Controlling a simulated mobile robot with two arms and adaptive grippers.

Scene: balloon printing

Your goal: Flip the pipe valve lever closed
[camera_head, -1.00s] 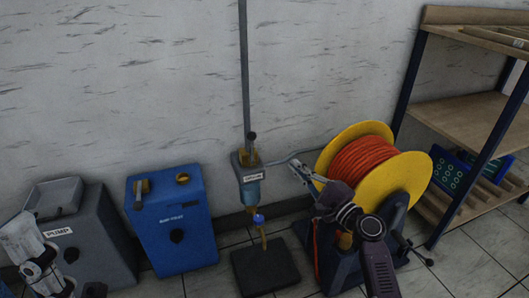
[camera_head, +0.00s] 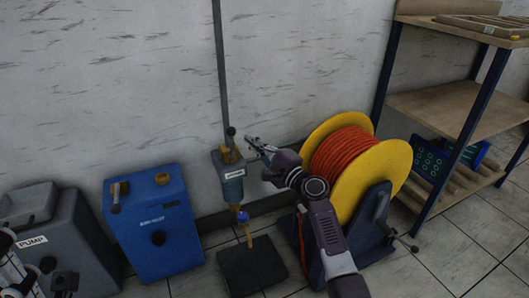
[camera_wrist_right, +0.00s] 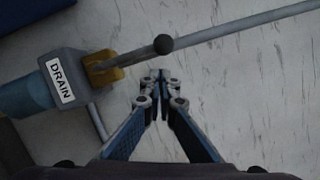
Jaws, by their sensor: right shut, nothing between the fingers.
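The pipe valve is a grey-blue body (camera_head: 229,176) with a label that reads DRAIN in the right wrist view (camera_wrist_right: 61,81). Its lever rises from a yellow hub (camera_wrist_right: 104,69) and ends in a dark round knob (camera_head: 231,131), also in the right wrist view (camera_wrist_right: 163,44). The lever lies roughly along the upright pipe. My right gripper (camera_head: 250,142) is shut and empty, just right of the lever in the head view. In the right wrist view its fingertips (camera_wrist_right: 160,78) are below the knob, apparently apart from it. Parts of my left arm show at the lower left edge; its jaws are unclear.
An orange hose reel with yellow flanges (camera_head: 386,176) stands right of the valve, close to my right arm. A blue box (camera_head: 165,240) and a grey pump (camera_head: 80,235) stand left. A wooden shelf (camera_head: 450,105) is at the right. A thin upright pipe (camera_head: 219,70) runs up the wall.

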